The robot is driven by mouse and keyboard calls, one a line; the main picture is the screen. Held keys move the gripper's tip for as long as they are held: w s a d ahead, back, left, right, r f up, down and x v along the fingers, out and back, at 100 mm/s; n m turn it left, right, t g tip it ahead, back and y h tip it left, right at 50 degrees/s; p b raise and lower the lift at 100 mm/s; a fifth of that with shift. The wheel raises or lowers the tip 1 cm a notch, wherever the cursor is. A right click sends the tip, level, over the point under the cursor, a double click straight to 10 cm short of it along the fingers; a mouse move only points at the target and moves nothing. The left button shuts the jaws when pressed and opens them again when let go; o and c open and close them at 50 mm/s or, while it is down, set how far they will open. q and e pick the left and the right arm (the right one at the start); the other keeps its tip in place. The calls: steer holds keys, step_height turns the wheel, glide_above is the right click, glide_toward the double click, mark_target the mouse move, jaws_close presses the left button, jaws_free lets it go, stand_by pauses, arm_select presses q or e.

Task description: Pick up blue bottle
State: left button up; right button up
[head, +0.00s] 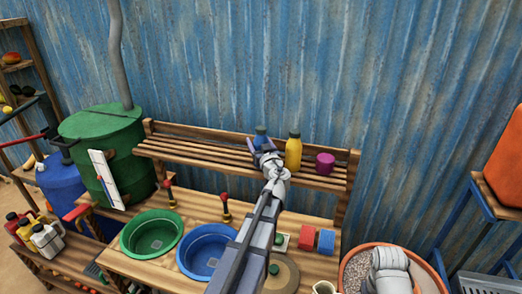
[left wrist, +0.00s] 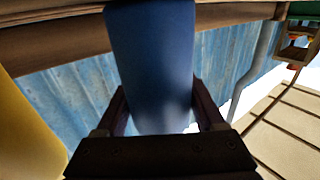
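The blue bottle (head: 261,134) stands on the slatted shelf at the back, left of a yellow bottle (head: 293,151). My left gripper (head: 265,151) is at the blue bottle and hides its lower part in the head view. In the left wrist view, the blue bottle (left wrist: 152,60) lies between the two fingers of my left gripper (left wrist: 160,100), one finger along each side. The fingers look spread, very close to its sides; contact is not clear. A pale part of my right arm shows at the lower right of the head view, with no fingers visible.
A magenta container (head: 325,163) stands right of the yellow bottle on the wooden shelf (head: 190,150). Below are a green basin (head: 130,243), a blue basin (head: 184,262), and red and blue blocks. A corrugated wall (head: 380,90) stands close behind the shelf.

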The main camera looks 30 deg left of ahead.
arm_select(q)
jaws_close()
stand_by(0.3)
steer(key=shift+r, duration=0.15)
step_height(320, 180, up, 10)
steer(key=p, duration=1)
